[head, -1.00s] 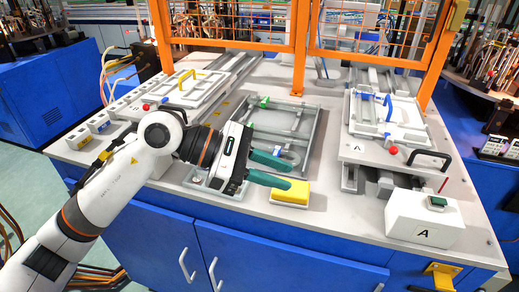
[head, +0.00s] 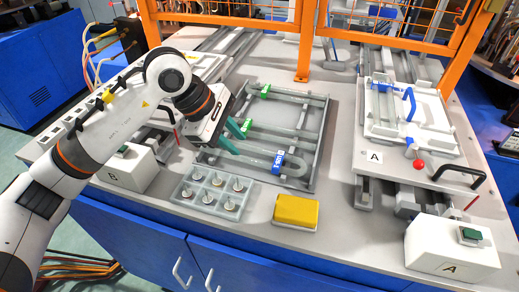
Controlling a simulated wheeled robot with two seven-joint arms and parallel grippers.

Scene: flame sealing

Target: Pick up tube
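A grey rack (head: 319,150) lies in the middle of the table. In it lies a pale grey tube (head: 297,176), with a rounded U-shaped bend at the front right. A blue label (head: 278,162) sits by the bend, and green pieces (head: 265,91) show toward the rack's back left. My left gripper (head: 240,143) reaches in from the left over the rack's left part. Its two teal fingers are apart with nothing visible between them. It hides part of the rack's left side. My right gripper is out of view.
A small grey tray (head: 185,189) with several round pieces sits in front of the rack. A yellow block (head: 296,211) lies to its right. White boxes A (head: 452,249) and B (head: 128,168) flank the work area. An orange frame (head: 306,42) stands behind.

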